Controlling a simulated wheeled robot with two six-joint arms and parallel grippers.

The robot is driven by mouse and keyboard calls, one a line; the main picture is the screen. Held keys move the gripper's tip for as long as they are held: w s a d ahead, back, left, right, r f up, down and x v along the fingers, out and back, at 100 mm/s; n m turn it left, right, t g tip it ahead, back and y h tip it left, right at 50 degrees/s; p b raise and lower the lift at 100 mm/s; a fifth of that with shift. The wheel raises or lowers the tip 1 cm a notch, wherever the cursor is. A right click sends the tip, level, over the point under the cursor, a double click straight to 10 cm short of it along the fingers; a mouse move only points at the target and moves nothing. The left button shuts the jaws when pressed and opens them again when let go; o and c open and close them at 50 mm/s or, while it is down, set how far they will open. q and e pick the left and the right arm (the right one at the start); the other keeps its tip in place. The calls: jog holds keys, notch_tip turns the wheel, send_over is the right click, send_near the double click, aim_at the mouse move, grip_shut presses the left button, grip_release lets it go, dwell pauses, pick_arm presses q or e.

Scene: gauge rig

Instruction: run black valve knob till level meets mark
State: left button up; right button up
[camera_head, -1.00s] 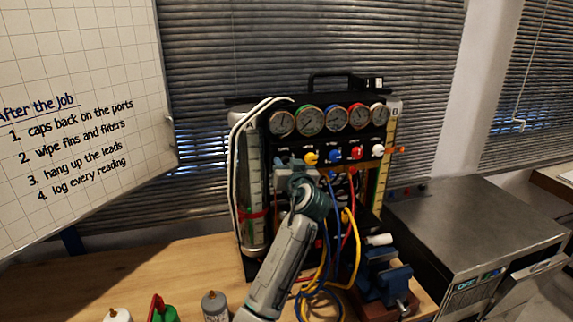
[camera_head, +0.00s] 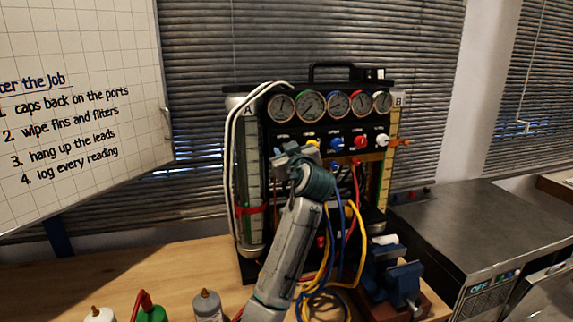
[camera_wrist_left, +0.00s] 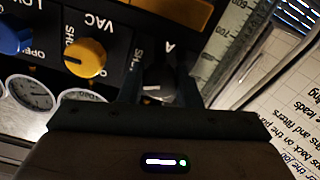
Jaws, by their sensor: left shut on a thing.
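The black valve knob (camera_wrist_left: 158,88) sits under the letter A on the panel, partly hidden by my fingers in the left wrist view. My left gripper (camera_wrist_left: 160,84) is shut on it, one finger on each side. In the head view my left gripper (camera_head: 283,152) is at the left end of the knob row and hides the black knob. Sight tube A (camera_head: 252,170) stands upright at the rig's left with a scale and a red band (camera_head: 250,210) low on it. I cannot make out the liquid level. My right gripper is not in view.
The yellow knob (camera_wrist_left: 85,58) is close beside my fingers. Blue (camera_head: 337,144), red (camera_head: 361,142) and white (camera_head: 382,140) knobs follow to the right. Hoses (camera_head: 330,270) hang in front of the rig. A blue vise (camera_head: 395,275) and several bottles (camera_head: 208,305) stand on the bench.

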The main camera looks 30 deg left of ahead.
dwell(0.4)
pick_arm(q)
jog(key=o, duration=1)
jog(key=shift+c, duration=0.2)
jog(key=b+v, duration=0.3)
jog(key=v, duration=0.8)
jog(key=shift+b, duration=0.35)
jog(key=shift+a, duration=0.1)
dwell(0.3)
